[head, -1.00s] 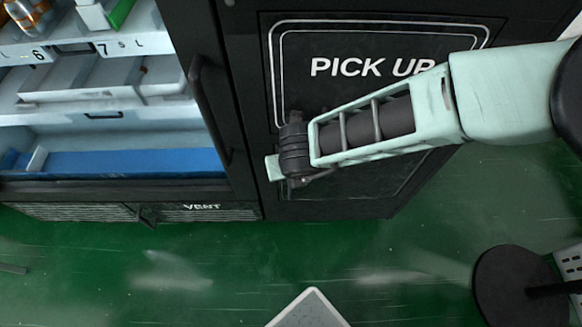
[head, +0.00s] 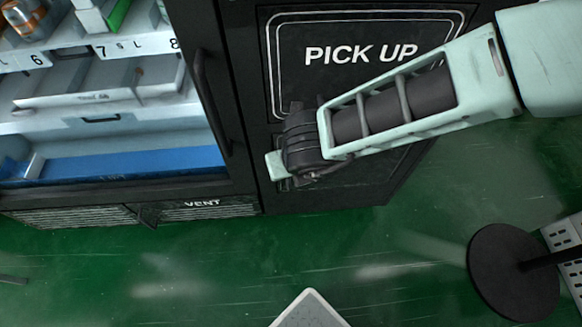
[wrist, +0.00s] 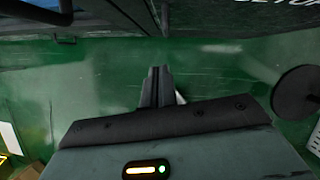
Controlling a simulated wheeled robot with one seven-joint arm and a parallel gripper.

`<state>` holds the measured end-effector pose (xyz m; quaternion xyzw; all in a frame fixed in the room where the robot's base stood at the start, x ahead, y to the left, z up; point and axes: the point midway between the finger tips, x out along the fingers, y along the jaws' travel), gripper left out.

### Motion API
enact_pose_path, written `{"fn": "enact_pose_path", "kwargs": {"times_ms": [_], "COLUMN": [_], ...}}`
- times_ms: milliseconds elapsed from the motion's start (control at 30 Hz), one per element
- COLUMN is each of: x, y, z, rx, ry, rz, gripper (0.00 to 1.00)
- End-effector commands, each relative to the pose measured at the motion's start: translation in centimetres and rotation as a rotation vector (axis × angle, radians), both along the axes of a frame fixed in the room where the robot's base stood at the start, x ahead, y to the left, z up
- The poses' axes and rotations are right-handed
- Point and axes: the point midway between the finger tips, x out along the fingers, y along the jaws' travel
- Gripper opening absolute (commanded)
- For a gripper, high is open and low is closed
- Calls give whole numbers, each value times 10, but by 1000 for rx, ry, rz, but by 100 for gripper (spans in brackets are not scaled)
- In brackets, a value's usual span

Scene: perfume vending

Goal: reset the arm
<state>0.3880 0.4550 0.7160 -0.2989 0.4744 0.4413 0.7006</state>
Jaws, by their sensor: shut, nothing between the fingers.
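My gripper shows in the wrist view (wrist: 157,88), its two dark fingers together with nothing between them, over the green floor. In the head view my pale green arm reaches in from the upper right, in front of the black pick-up panel (head: 360,52). The arm's dark wrist end is at the panel's lower left, and the fingers are hidden there. I cannot tell whether the arm touches the panel.
The vending machine has a dark door handle (head: 211,100), a blue-floored bay (head: 130,160) and vents (head: 208,211) low down. A round black stand base (head: 512,272) is on the floor at the right. The green floor (head: 200,265) in front is largely clear.

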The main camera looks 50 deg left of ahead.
Motion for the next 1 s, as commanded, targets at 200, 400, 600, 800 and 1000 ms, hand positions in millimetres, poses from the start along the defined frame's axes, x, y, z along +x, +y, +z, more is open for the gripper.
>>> {"fn": "enact_pose_path", "kwargs": {"times_ms": [200,400,600,800,1000], "x": [-7,-10,-10,13,37], "y": [-9,-12,-12,-12,-48], "z": [30,38,38,89,185], "rx": [2,0,1,73,126], "ry": [0,0,0,-120,-411], "rz": [1,0,2,235,833], "gripper": [0,0,0,0,0]}}
